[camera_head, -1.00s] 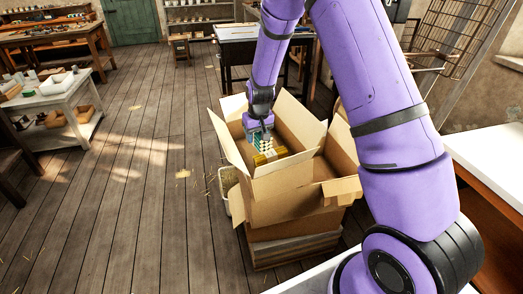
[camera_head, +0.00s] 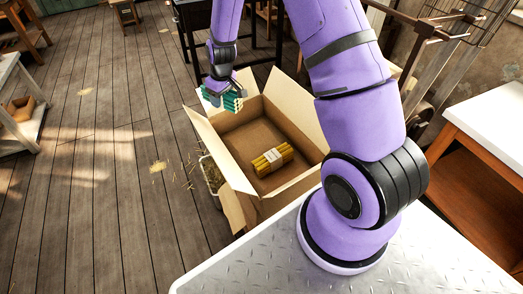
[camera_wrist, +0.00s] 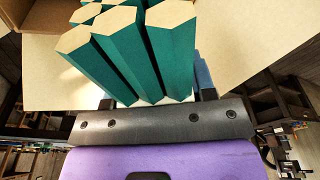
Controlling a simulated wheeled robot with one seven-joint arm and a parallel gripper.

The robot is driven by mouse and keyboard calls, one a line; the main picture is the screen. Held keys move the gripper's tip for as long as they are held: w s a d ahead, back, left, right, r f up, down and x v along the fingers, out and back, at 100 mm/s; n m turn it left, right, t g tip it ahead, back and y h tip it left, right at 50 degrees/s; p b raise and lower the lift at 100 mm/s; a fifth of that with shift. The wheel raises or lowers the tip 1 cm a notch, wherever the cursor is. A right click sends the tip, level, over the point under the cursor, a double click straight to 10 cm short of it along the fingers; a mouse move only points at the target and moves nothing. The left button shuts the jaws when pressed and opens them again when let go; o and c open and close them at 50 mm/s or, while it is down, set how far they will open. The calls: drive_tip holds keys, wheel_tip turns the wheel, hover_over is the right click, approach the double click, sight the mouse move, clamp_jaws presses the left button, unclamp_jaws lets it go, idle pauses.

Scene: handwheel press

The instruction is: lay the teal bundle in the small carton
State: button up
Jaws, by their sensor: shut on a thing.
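My gripper (camera_head: 214,94) is shut on the teal bundle (camera_head: 234,103), several six-sided teal rods with pale ends. The bundle shows large in the wrist view (camera_wrist: 150,45), between the two fingers of my gripper (camera_wrist: 156,98). In the head view the bundle appears at the far left rim of an open cardboard carton (camera_head: 222,176); its height above the rim is hard to judge. The carton's flaps are spread. Only this carton shows clearly, so I cannot tell whether it is the small one.
A yellow bundle (camera_head: 272,159) with a pale band lies on the carton floor, with bare floor around it. A metal-topped surface (camera_head: 265,262) is in front. A white-topped bench (camera_head: 495,125) stands at right. Wooden floor on the left is mostly clear.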

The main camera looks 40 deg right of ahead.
drive_tip(key=s+d+f+n+g+y, duration=0.1)
drive_tip(key=s+d+f+n, duration=0.35)
drive_tip(key=n, duration=0.85)
hover_over(246, 146)
drive_tip(key=f, duration=1)
drive_tip(key=shift+d+f, duration=0.3)
drive_tip(key=shift+f, duration=0.6)
drive_tip(key=o, duration=1)
